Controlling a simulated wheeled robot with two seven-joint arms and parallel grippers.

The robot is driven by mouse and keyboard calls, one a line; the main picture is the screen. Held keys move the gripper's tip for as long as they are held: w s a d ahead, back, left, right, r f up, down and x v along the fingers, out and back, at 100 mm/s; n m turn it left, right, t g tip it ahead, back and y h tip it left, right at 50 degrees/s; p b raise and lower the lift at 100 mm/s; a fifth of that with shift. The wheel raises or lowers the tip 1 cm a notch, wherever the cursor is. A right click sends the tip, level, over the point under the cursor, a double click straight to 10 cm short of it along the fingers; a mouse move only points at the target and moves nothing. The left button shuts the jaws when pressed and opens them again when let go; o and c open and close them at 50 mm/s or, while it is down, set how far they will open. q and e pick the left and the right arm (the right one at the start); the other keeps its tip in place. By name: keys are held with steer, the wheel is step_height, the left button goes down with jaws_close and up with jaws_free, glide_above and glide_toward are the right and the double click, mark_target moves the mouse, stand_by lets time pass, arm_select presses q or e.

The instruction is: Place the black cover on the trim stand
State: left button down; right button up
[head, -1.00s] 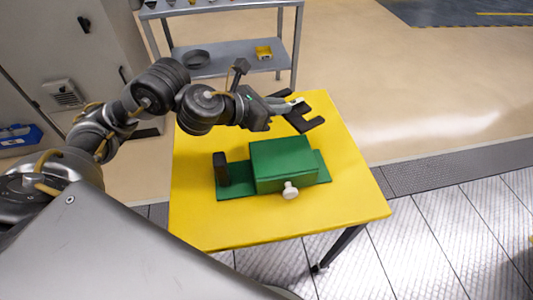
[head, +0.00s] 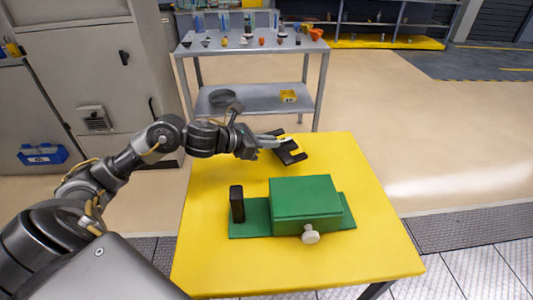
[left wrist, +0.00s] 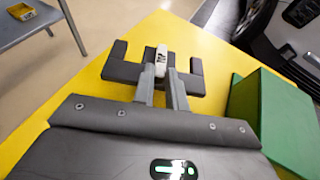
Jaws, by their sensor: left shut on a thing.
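My left gripper (head: 272,143) is shut on a flat black piece with notched ends, likely the black cover (head: 291,155). In the left wrist view the cover (left wrist: 122,66) spreads to both sides of the fingers, with a white block (left wrist: 161,61) between or just beyond the fingertips. It is over the back of the yellow table, behind the green fixture; its height is hard to tell. The fixture (head: 305,197), perhaps the trim stand, has a green block on a green base, a black upright post (head: 237,204) at left and a white knob (head: 310,234) in front. My right gripper is not in view.
The yellow table (head: 215,270) is bare around the fixture. A grey shelf cart (head: 250,45) with several small parts on top stands behind it, with a yellow bin (head: 288,96) and a dark round item (head: 222,98) on its lower shelf. Grey cabinets stand at left.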

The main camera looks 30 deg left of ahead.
arm_select(q)
steer(key=shift+w+a+f, duration=0.1)
steer(key=shift+a+f, duration=0.15)
steer(key=shift+f, duration=0.65)
steer(key=shift+w+a+f, duration=0.1)
steer(key=shift+a+f, duration=0.1)
steer(key=shift+f, duration=0.9)
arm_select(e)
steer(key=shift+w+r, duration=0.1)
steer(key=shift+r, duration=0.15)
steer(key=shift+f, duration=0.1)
arm_select(q)
steer(key=shift+f, duration=0.1)
steer(key=c, duration=1.4)
jaws_free()
steer(key=shift+c, duration=0.2)
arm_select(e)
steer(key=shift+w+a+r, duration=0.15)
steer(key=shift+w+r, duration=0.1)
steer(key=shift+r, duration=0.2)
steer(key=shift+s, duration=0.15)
